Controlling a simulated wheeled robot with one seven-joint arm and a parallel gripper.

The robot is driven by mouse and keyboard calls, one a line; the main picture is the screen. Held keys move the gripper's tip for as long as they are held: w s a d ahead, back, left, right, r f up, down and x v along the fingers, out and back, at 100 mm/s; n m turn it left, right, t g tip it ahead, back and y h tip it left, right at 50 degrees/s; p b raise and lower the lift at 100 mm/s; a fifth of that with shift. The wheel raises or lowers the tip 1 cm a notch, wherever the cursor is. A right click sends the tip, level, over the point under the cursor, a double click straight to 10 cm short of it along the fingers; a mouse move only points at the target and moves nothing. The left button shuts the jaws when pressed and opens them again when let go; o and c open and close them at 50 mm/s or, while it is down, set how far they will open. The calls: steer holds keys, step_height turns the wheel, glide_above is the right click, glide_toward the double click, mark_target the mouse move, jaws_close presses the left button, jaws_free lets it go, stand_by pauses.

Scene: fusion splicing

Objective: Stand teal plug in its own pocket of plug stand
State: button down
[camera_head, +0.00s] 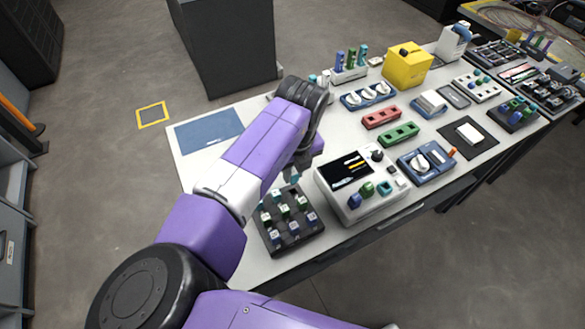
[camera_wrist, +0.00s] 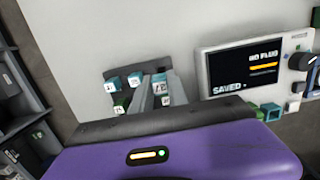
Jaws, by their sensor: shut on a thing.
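My gripper (camera_wrist: 156,98) is shut on a small teal-topped plug (camera_wrist: 159,78) with a white label, seen between the two grey fingers in the wrist view. The dark tray of labelled plugs, apparently the plug stand (camera_head: 297,246), lies at the near left of the table in the head view. It holds several blue, green and teal plugs. My gripper is over or beside its far side. My arm hides the fingertips in the head view, and I cannot tell whether the held plug touches a pocket. Its lower end is hidden.
A white device with a screen (camera_head: 348,172) stands just right of the tray; its screen (camera_wrist: 243,68) reads "SAVED" in the wrist view. A blue mat (camera_head: 208,131) lies at the far left. A rack of upright coloured pieces (camera_head: 350,72) and a yellow box (camera_head: 407,66) stand farther back.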

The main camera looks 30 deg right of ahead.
mark_target(293, 184)
steer(key=shift+f+b, duration=0.55)
steer(key=shift+f, duration=0.55)
steer(key=shift+f+b, duration=0.75)
steer(key=shift+f, duration=1.15)
stand_by(1.5)
steer(key=c, duration=1.2)
jaws_free()
steer(key=shift+r, duration=0.15)
steer(key=shift+r+p, duration=2.4)
steer(key=shift+r, duration=0.5)
